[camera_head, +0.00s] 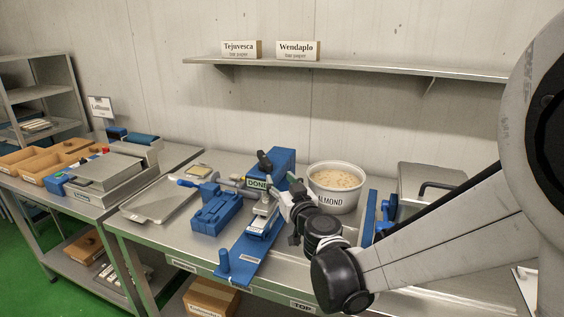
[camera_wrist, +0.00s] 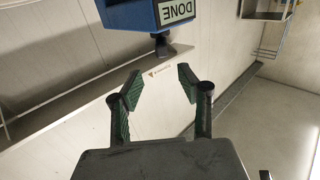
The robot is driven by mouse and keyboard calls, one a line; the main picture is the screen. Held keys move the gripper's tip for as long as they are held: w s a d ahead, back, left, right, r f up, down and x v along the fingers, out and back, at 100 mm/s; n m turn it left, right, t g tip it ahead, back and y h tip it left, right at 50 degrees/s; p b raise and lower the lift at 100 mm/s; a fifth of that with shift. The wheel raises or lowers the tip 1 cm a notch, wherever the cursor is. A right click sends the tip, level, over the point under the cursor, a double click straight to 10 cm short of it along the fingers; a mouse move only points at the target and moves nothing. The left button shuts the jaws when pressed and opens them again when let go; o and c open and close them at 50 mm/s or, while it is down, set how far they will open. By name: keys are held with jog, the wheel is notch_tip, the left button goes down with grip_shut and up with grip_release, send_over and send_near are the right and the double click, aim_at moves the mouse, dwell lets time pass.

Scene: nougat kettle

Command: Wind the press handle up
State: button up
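A blue press stands on the steel table, with a long blue base plate (camera_head: 238,262) and an upright blue block (camera_head: 286,160) carrying a DONE label (camera_head: 257,183). A dark knob (camera_head: 264,158) on a short arm sticks up beside the label; I take it for the press handle. In the wrist view the blue block (camera_wrist: 140,14) with the DONE label (camera_wrist: 177,9) is at the top, and a dark knob (camera_wrist: 164,47) hangs just beyond my fingertips. My gripper (camera_wrist: 158,83) is open and empty, its green-padded fingers apart. In the head view it is close to the press's right side, partly hidden.
A white ALMOND tub (camera_head: 336,198) stands right of the press. A blue fixture (camera_head: 215,213) and a metal tray (camera_head: 158,200) lie to its left. A lidded steel box (camera_head: 430,178) is at right. A wall shelf (camera_head: 350,67) runs above.

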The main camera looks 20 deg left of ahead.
aim_at(265, 160)
jog(key=p+x, duration=0.2)
jog(key=x, duration=1.2)
jog(key=shift+s+a+f, duration=0.1)
jog(key=shift+a+f, duration=0.05)
jog(key=shift+f, duration=0.05)
jog(key=shift+c, duration=0.5)
grip_shut()
